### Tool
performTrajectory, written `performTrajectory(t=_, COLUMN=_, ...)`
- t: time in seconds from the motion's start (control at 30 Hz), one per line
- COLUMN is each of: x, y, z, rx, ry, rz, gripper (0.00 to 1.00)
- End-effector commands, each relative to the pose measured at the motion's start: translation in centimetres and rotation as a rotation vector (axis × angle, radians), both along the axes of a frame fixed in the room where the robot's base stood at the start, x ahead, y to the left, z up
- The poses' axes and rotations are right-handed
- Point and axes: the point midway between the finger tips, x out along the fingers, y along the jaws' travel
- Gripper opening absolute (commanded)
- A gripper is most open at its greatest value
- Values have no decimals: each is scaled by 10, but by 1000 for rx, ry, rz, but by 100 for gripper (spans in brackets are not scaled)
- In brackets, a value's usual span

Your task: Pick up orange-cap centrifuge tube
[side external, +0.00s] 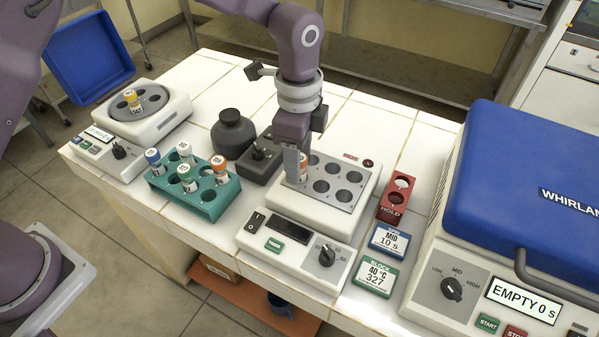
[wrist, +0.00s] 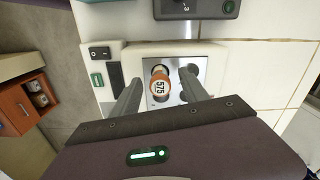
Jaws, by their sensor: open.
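An orange-cap tube (wrist: 161,84) with "575" on its cap stands in a well of the metal heating block (side external: 322,200). In the wrist view it sits between the two fingers of my gripper (wrist: 160,77), which are open with a gap on each side. In the side view my gripper (side external: 297,168) is low over the block's left side, and a finger hides part of this tube (side external: 304,166). Another orange-cap tube (side external: 219,166) stands in the teal rack (side external: 205,208).
The rack also holds blue-, white- and green-capped tubes. A small rotor device (side external: 155,106) with a yellow-capped tube is at the left. A dark bottle (side external: 232,133) stands behind the rack. A red hold rack (side external: 396,196) and blue-lidded centrifuge (side external: 530,175) are at the right.

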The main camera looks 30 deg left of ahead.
Motion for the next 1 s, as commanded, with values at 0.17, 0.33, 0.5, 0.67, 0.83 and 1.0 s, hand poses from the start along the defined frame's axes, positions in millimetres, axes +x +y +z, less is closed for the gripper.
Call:
performTrajectory(t=0.17, x=0, y=0, z=-4, rx=0, ry=0, rz=1, gripper=52)
performTrajectory(t=0.33, x=0, y=0, z=-4, rx=0, ry=0, rz=1, gripper=33)
performTrajectory(t=0.5, x=0, y=0, z=-4, rx=0, ry=0, rz=1, gripper=0)
performTrajectory(t=0.67, x=0, y=0, z=-4, rx=-1, ry=0, rz=1, gripper=0)
performTrajectory(t=0.83, x=1, y=0, z=5, rx=-2, ry=-4, rz=1, gripper=0)
performTrajectory(t=1.0, x=1, y=0, z=47, rx=-4, ry=-7, rz=1, gripper=0)
